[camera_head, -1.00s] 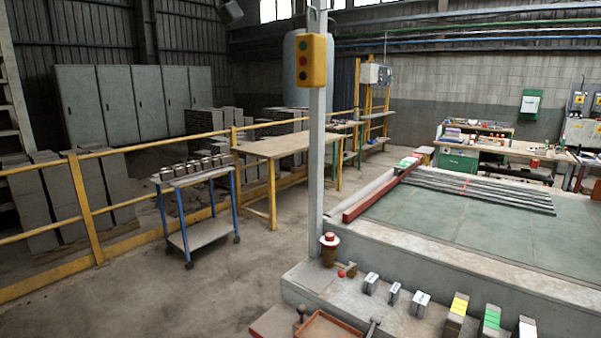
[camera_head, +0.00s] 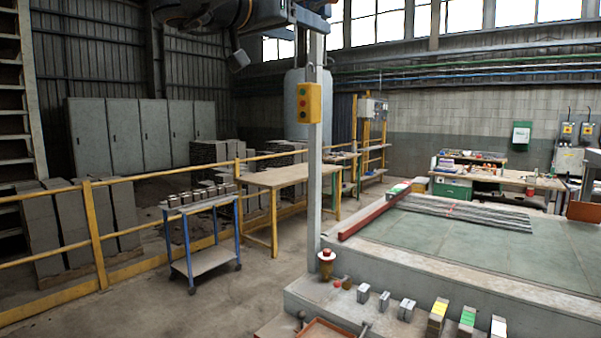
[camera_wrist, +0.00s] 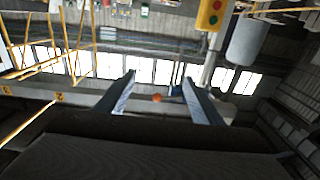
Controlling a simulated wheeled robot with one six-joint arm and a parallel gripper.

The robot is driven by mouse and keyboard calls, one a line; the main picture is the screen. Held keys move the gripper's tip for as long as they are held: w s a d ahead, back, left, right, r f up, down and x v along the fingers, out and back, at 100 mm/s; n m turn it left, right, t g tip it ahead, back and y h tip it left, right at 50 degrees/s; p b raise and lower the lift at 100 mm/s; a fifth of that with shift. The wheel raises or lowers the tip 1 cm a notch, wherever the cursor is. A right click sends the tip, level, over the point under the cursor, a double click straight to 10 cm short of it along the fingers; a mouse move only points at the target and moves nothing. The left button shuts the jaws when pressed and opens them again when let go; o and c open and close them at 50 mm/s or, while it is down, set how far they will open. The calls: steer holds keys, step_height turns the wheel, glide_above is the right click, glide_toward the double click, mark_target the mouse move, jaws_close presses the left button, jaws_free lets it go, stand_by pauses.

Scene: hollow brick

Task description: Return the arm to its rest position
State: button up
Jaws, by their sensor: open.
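My gripper (camera_wrist: 158,92) shows in the wrist view as two grey fingers spread wide apart with nothing held between them. In that view the hall looks upside down, with windows behind the fingers. In the head view part of my dark arm hangs across the top, left of the post. My gripper's fingers cannot be made out in the head view.
A grey post with a yellow button box (camera_head: 309,103) stands at the centre. A blue-legged trolley (camera_head: 203,265) and a wooden-topped table (camera_head: 290,176) stand left of it. Yellow rails (camera_head: 150,177) run behind. A low platform (camera_head: 440,238) holds small blocks along its front edge.

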steer(key=w+f+n+t+y+b, duration=0.4)
steer(key=w+f+n+y, duration=0.25)
steer(key=w+f, duration=0.75)
steer(key=s+d+f+n+g+y+b, duration=0.1)
steer(key=d+f+n+g+y, duration=0.15)
steer(key=f, duration=0.85)
steer(key=d+f+n+g+y+b, duration=0.1)
steer(key=f+y, duration=0.2)
steer(key=f, duration=0.8)
steer(key=s+d+f+g+b, duration=0.1)
steer(key=s+d+f+g, duration=0.25)
steer(key=f, duration=0.45)
steer(key=s+d+f+g+b, duration=0.1)
steer(key=s+d+f+g, duration=0.1)
steer(key=s+f, duration=0.45)
steer(key=s+d+f+g+b, duration=0.1)
steer(key=s+d+f+g, duration=0.1)
steer(key=f, duration=0.8)
steer(key=s+d+f+m+g, duration=0.1)
steer(key=s+d+f+g, duration=0.1)
steer(key=s, duration=0.4)
steer(key=s+d+f+g+b, duration=0.1)
steer(key=s+d+f+g, duration=0.1)
steer(key=s+f, duration=0.4)
steer(key=s+d+f+m+g+h, duration=0.1)
steer(key=s+d+f+g, duration=0.1)
steer(key=s+d+f, duration=0.2)
steer(key=shift+s+d+f+m, duration=0.2)
steer(key=shift+s+d+m, duration=0.15)
steer(key=shift+s, duration=0.55)
